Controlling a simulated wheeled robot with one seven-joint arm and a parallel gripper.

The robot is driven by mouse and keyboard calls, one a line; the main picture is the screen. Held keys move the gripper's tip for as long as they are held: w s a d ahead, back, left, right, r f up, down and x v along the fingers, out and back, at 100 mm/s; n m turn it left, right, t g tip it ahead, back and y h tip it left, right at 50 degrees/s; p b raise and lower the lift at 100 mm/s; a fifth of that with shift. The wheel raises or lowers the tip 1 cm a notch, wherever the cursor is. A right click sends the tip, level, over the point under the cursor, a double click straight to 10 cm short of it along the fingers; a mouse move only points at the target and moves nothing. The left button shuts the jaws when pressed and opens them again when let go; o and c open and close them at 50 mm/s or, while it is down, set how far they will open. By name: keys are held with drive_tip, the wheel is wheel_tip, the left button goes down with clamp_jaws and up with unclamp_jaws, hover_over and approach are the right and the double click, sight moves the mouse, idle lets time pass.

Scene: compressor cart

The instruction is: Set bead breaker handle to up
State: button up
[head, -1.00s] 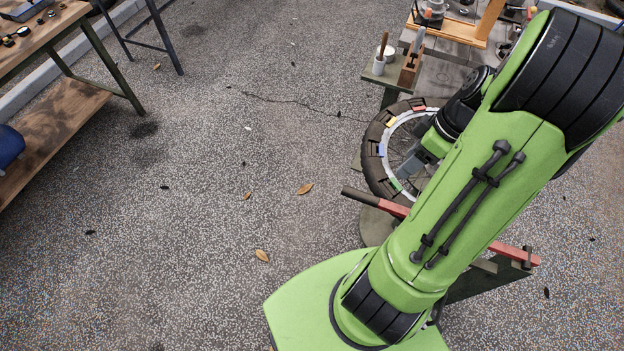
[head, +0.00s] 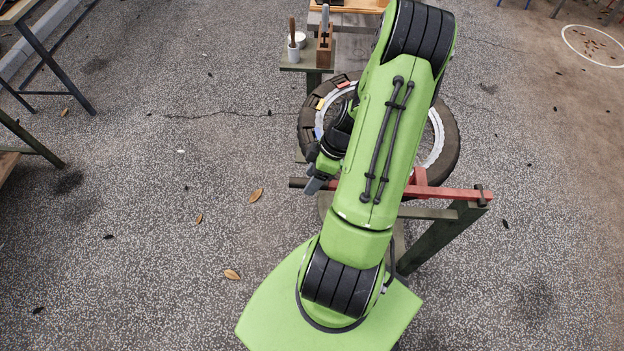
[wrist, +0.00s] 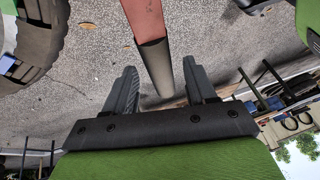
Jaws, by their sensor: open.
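The bead breaker handle is a red bar (head: 447,192) with a dark grip (head: 297,183), lying roughly level from its pivot post at right to the grip at left. My arm hides its middle. My gripper (head: 313,182) is at the grip end, in front of it in the head view. In the wrist view, the dark grip (wrist: 156,66) and red bar (wrist: 143,18) run down between the two open fingers of my gripper (wrist: 160,78). The fingers stand apart on either side, with gaps visible. I cannot tell the depth between grip and fingers.
A tyre on a wheel (head: 447,140) lies just behind the handle, partly behind my arm. A small stand with a cup (head: 300,40) and wooden block (head: 324,52) is beyond it. A dark green post (head: 440,240) supports the handle's right end.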

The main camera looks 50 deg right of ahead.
drive_tip(key=shift+a+f, duration=0.15)
drive_tip(key=shift+f, duration=0.15)
drive_tip(key=shift+c, duration=0.3)
clamp_jaws()
drive_tip(key=shift+r, duration=0.1)
drive_tip(key=s+d+r+t+y+p, duration=0.2)
drive_tip(key=r+p, duration=0.5)
drive_tip(key=r, duration=0.4)
drive_tip(key=s+d+r+t+y+p, duration=0.2)
drive_tip(key=r+p, duration=0.5)
drive_tip(key=r, duration=0.4)
drive_tip(key=shift+s+d+r+n+t, duration=0.2)
drive_tip(key=shift+s+n+t, duration=0.15)
drive_tip(key=shift+s, duration=0.3)
